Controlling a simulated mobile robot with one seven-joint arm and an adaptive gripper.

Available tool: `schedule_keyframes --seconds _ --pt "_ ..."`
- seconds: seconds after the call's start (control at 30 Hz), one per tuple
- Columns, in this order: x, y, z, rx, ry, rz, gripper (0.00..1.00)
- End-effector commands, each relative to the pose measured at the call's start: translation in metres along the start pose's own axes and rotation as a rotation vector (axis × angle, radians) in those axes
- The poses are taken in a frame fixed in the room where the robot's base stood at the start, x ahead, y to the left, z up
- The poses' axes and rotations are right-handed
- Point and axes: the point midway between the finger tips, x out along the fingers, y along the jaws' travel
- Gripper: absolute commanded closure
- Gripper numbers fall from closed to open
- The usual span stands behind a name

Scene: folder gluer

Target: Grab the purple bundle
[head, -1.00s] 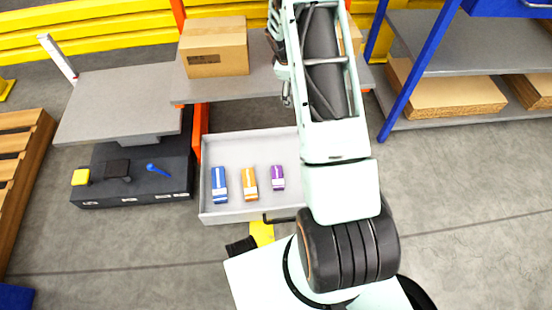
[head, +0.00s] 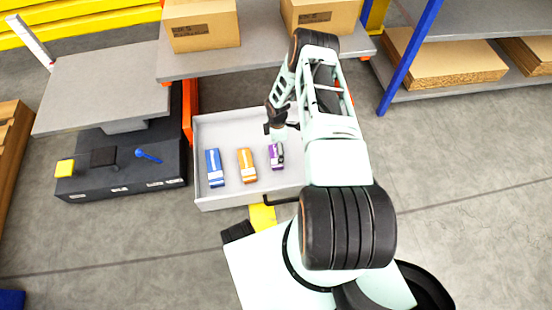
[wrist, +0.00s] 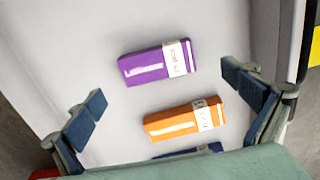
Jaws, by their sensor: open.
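The purple bundle (head: 275,158) with a white band lies in the grey tray (head: 226,195), right of the orange and blue bundles. In the wrist view the purple bundle (wrist: 157,63) lies on the tray floor beyond the fingertips, near the middle of the picture. My gripper (wrist: 165,95) is open and empty, its two fingers wide apart. In the head view my gripper (head: 279,137) is over the tray at the purple bundle's far end and hides part of it. I cannot tell the height between them.
The orange bundle (wrist: 185,119) lies close beside the purple one; the blue bundle (head: 214,168) is farther left. Tray walls surround them. A grey shelf with cardboard boxes (head: 203,25) stands behind. A dark cabinet (head: 120,175) is at left.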

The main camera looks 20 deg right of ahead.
Motion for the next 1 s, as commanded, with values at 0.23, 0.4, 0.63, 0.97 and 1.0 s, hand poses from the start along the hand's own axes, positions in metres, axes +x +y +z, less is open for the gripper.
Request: schedule_keyframes --seconds 0.23,0.4,0.63,0.97,1.0 --pt "0.024 0.001 -0.001 0.000 0.000 0.000 0.00" --pt "0.051 0.005 -0.004 0.001 -0.001 0.001 0.00" --pt "0.068 0.006 -0.004 -0.001 -0.001 0.002 0.00" --pt "0.067 0.006 -0.004 0.000 -0.001 0.002 0.13" --pt "0.067 0.006 -0.004 0.000 -0.001 0.002 0.18"
